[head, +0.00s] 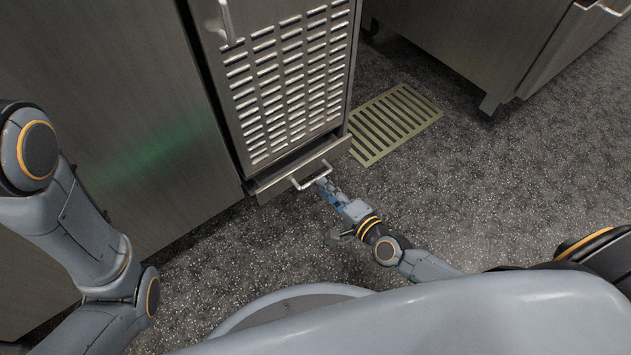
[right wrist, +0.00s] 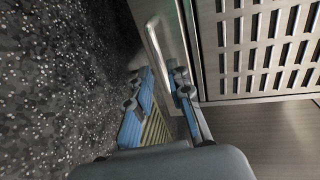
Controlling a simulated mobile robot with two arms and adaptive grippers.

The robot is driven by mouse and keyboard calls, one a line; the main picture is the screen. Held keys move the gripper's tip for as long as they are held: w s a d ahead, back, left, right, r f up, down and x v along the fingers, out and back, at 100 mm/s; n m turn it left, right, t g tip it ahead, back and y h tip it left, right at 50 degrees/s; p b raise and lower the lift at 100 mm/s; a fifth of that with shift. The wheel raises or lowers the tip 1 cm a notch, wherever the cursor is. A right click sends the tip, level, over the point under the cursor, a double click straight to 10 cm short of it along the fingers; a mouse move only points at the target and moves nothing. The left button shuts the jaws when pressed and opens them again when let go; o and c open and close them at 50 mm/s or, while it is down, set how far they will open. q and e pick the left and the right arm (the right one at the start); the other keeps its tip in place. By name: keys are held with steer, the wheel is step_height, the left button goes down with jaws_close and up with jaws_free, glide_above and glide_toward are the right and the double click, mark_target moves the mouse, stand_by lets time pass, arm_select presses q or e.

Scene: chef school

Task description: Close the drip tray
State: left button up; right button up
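The drip tray (head: 277,181) is the low metal drawer under the vented panel, and it sticks out a little past the panel in the head view. Its bar handle (head: 310,176) is on the front and also shows in the right wrist view (right wrist: 157,52). My right gripper (head: 323,186) is at the right end of the handle. In the right wrist view, the two fingers of my right gripper (right wrist: 163,82) are apart, with the handle's near end close to the gap between the tips. I cannot tell whether they touch it. My left gripper is out of view.
The vented steel panel (head: 290,75) stands above the tray, with a plain steel cabinet (head: 110,110) to its left. A yellowish floor grate (head: 395,122) lies to the right. Another steel unit (head: 480,45) is at the upper right. The speckled floor (head: 500,180) between is clear.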

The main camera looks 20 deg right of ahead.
mark_target(316, 179)
steer(key=x, duration=0.5)
steer(key=shift+b, duration=0.4)
jaws_close()
